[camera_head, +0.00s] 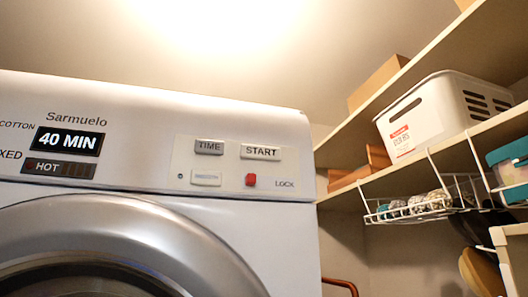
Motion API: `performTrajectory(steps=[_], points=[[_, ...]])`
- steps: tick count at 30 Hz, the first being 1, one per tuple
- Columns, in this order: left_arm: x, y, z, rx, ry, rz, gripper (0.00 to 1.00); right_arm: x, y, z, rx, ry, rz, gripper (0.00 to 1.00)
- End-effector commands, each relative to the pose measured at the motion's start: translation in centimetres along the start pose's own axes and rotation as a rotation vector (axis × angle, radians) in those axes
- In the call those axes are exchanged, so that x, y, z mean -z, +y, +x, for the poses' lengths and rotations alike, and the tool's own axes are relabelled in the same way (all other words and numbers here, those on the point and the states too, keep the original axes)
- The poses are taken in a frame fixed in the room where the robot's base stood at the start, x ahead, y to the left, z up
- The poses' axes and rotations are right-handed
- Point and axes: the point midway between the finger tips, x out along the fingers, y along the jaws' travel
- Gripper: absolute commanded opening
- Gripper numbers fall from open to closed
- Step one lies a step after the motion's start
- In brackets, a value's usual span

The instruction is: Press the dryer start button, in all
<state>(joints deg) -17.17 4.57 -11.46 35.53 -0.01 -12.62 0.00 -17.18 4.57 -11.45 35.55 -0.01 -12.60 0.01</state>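The white dryer (150,184) fills the left and middle of the head view. Its START button (261,152) is a pale rectangle at the upper right of the control panel (235,165). A grey TIME button (209,147) is to its left. Neither of my grippers is in view.
The silver door ring (150,245) is below the panel. Shelves (350,140) on the right hold a white basket (445,110), and a wire rack (435,200) hangs beneath. The space in front of the panel looks clear.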

Motion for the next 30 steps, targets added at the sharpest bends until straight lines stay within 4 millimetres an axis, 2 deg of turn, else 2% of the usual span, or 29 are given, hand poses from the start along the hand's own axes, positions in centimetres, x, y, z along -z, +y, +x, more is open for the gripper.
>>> performTrajectory(steps=[26, 30], points=[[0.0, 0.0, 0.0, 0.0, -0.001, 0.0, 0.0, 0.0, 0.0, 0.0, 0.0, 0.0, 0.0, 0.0], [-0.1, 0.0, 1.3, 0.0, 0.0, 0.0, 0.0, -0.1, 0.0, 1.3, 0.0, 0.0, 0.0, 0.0]])
